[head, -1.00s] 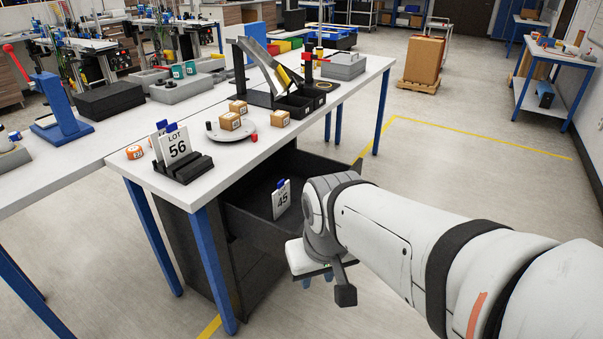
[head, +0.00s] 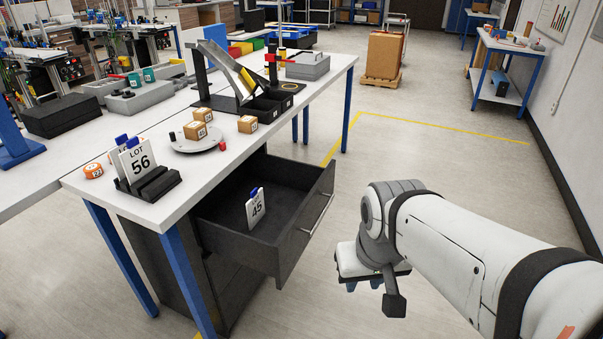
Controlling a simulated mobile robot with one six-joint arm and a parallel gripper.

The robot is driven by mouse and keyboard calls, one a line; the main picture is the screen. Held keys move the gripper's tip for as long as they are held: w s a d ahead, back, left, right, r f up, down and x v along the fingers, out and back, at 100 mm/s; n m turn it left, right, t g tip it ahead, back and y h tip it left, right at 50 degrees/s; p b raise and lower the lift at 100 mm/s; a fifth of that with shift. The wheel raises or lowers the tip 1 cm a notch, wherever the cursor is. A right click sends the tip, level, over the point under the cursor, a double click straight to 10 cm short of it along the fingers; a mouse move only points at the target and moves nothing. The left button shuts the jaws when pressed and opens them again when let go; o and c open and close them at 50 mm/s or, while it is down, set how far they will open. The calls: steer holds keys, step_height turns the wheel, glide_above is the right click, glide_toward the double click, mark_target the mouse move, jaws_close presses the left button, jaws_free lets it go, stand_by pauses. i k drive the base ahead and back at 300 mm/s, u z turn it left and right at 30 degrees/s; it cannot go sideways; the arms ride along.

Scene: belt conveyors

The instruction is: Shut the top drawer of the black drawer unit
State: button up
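The black drawer unit (head: 183,285) stands under the near end of the white table. Its top drawer (head: 290,240) is pulled well out to the right, with a metal bar handle (head: 318,214) on its front. A white "LOT 45" card (head: 255,208) with a blue clip stands inside the drawer. My gripper (head: 364,286) is to the right of the drawer front, apart from it, pointing down.
The white table (head: 232,165) above the drawer carries a "LOT 56" card in a black holder (head: 150,183), small boxes on a round plate (head: 198,142) and a black chute fixture (head: 270,105). Blue table legs (head: 188,280) stand beside the unit. The floor right of the drawer is clear.

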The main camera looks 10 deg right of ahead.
mark_target(298, 195)
steer(key=u, duration=0.05)
steer(key=i, duration=1)
steer(key=z, duration=0.75)
steer(key=k, duration=1.55)
steer(key=u, duration=0.75)
steer(key=i, duration=1)
steer(key=u, duration=0.05)
